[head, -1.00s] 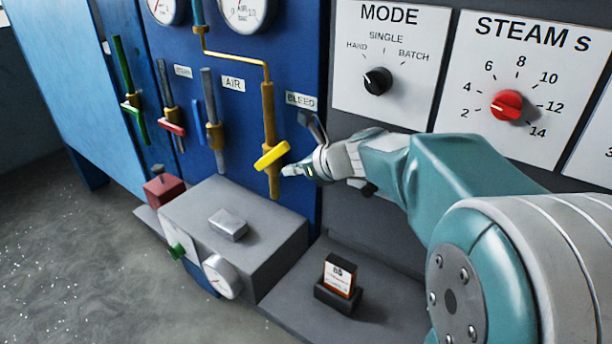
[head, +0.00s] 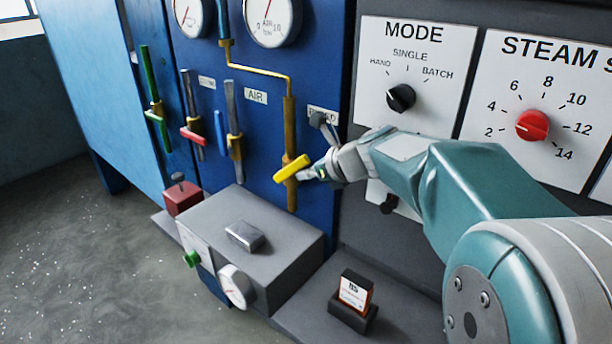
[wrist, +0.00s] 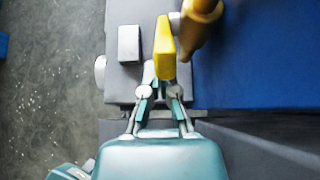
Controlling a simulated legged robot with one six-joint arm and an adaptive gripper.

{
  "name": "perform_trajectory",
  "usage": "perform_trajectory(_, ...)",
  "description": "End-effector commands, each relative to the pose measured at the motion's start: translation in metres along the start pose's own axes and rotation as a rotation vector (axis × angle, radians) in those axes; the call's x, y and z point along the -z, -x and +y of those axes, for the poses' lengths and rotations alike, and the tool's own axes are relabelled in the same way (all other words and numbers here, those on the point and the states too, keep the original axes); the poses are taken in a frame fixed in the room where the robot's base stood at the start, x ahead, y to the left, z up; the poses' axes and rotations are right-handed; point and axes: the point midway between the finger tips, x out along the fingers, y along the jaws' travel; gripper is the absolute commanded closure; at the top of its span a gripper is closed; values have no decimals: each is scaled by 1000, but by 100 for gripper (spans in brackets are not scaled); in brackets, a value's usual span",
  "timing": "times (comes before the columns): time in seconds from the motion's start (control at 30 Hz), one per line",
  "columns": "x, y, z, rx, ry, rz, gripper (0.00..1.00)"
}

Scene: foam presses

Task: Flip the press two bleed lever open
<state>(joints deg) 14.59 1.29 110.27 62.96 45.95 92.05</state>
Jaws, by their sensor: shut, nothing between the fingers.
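The yellow bleed lever (head: 291,168) is on the brass vertical pipe (head: 291,140) at the right of the blue panel, under the BLEED label (head: 322,115). It slants across the pipe. In the wrist view the yellow lever (wrist: 164,48) stands just beyond the fingertips, with the pipe (wrist: 200,25) to its right. My gripper (head: 303,175) is shut and empty, its tips at or very near the lever's right side. The wrist view shows my gripper (wrist: 159,75) with its tips partly hidden behind the lever, so contact is unclear.
Green (head: 156,115), red (head: 193,135) and blue (head: 219,131) handles are to the left. A grey box (head: 270,262) with a small metal block (head: 245,236) stands below. A card holder (head: 352,300) sits on the right shelf. Mode (head: 401,97) and steam (head: 532,125) knobs are at right.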

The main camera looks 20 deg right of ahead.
Motion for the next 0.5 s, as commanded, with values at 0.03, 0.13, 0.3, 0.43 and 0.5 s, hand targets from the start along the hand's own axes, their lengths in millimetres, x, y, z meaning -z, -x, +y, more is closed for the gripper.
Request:
perform_trajectory(0.03, -1, 0, 0, 0, 1, 5, 100)
perform_trajectory(0.13, -2, 0, 0, -1, 1, 18, 100)
perform_trajectory(0.3, -5, 0, 0, -1, 2, 40, 100)
perform_trajectory(0.43, -6, 0, 0, -1, 2, 61, 100)
perform_trajectory(0.5, -8, 0, 0, -1, 2, 72, 100)
